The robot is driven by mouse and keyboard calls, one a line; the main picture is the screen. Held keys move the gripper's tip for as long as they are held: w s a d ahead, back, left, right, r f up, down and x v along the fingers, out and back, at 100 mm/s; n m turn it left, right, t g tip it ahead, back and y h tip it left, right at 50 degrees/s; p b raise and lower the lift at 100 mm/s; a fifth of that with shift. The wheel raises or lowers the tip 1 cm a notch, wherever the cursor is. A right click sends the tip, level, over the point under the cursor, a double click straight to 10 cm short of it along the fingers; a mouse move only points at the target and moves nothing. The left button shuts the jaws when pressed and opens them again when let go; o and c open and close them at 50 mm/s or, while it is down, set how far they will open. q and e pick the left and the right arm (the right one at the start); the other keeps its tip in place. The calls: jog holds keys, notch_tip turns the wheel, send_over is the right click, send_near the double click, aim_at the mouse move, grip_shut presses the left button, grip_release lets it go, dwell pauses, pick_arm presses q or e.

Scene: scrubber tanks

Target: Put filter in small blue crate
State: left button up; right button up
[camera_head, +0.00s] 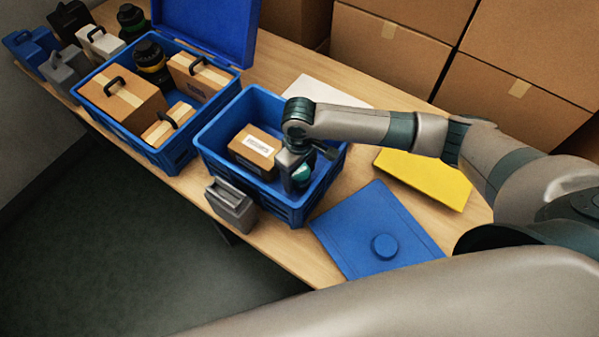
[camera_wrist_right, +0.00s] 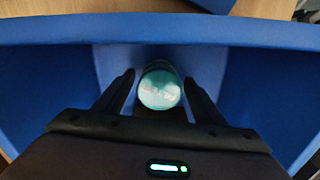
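The filter, a small teal cylinder (camera_head: 301,174), is down inside the small blue crate (camera_head: 246,190) near its right part. It also shows end-on in the right wrist view (camera_wrist_right: 160,88). My right gripper (camera_head: 303,165) reaches down into the crate over the filter. In the wrist view its two dark fingers stand on either side of the filter, with a thin gap visible at each side. The filter's lower part is hidden. A brown box (camera_head: 253,150) with a white label is in the crate, left of the filter. My left gripper is not in view.
A larger blue crate (camera_head: 178,158) with boxes and a black bottle stands to the left. A grey canister (camera_head: 231,206) touches or nearly touches the small crate's front. A blue panel (camera_head: 345,228) and yellow panel (camera_head: 440,183) lie to the right. Cardboard boxes (camera_head: 390,55) stand behind.

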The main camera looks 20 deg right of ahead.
aim_at(299, 171)
jog(key=shift+r, duration=0.5)
notch_tip(299, 171, up, 3)
jog(key=shift+w+r+b, duration=0.1)
jog(key=shift+r+b, duration=0.1)
jog(key=shift+b, duration=0.2)
notch_tip(299, 171, up, 7)
jog(key=shift+f+b, duration=0.15)
jog(key=shift+b, duration=0.3)
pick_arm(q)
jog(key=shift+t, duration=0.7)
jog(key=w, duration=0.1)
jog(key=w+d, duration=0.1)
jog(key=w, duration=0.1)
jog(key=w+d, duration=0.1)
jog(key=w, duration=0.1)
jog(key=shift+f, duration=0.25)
pick_arm(e)
jog(key=shift+r, duration=0.6)
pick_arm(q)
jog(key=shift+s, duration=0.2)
